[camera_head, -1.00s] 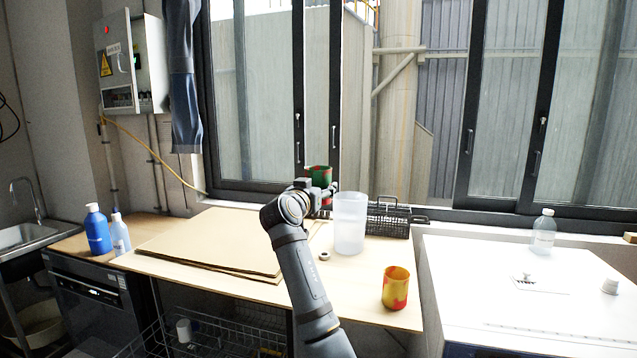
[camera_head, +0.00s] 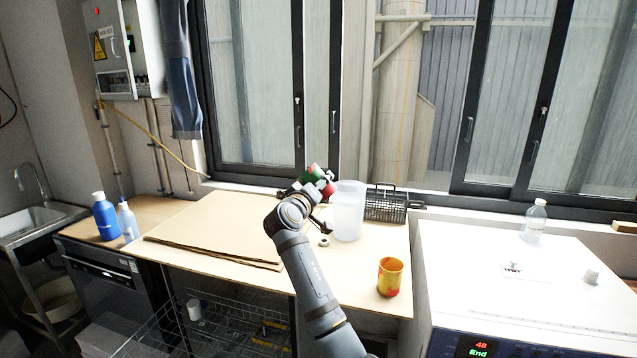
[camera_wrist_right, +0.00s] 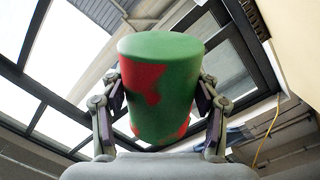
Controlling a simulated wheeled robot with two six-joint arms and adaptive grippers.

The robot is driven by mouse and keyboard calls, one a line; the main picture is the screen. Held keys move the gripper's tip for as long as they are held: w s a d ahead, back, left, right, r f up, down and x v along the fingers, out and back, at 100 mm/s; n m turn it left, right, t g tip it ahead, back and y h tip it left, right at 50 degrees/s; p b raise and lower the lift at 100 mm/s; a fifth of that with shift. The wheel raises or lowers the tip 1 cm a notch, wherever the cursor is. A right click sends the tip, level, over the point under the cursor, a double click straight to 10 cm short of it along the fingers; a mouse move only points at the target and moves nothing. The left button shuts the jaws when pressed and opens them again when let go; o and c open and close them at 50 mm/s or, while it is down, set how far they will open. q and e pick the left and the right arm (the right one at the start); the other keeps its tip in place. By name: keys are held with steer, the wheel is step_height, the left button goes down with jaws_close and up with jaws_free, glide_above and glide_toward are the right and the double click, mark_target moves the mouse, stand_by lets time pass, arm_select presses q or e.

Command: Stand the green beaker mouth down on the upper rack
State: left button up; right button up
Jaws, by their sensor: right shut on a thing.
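The green beaker (camera_head: 312,172) has red patches and is tilted above the back of the table in the head view. In the right wrist view the beaker (camera_wrist_right: 160,90) fills the middle, and its end toward the top of the picture looks flat and closed. My right gripper (camera_head: 322,184) is shut on the beaker, with one finger on each side of its wall. A wire rack (camera_head: 225,312) is under the table, partly hidden by my right arm; I cannot tell whether it is the upper rack. My left gripper is out of view.
A translucent container (camera_head: 348,212) stands close to my right gripper, beside a black wire basket (camera_head: 386,205). A yellow-red beaker (camera_head: 390,277) stands near the table's front right. Flat brown sheets (camera_head: 215,232) cover the table's left part. A white appliance (camera_head: 520,280) is at right.

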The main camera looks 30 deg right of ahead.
steer(key=n+p, duration=0.2)
steer(key=p, duration=0.1)
steer(key=n+p, duration=0.3)
steer(key=r+n+p, duration=0.1)
steer(key=n+p, duration=0.1)
steer(key=p, duration=0.2)
steer(key=shift+n, duration=0.3)
steer(key=shift+f+n+p, duration=0.15)
steer(key=shift+n+p, duration=0.25)
steer(key=shift+p, duration=0.1)
steer(key=shift+f+n, duration=0.2)
steer(key=shift+n, duration=0.1)
steer(key=shift+f, duration=0.15)
steer(key=n+p, duration=0.2)
steer(key=p, duration=0.1)
steer(key=n+p, duration=0.2)
steer(key=r+n+p, duration=0.1)
steer(key=n+p, duration=0.2)
steer(key=shift+p, duration=0.3)
steer(key=shift+f+n, duration=0.25)
steer(key=shift+n, duration=0.25)
steer(key=shift+f+n, duration=0.25)
steer(key=shift+n, duration=0.25)
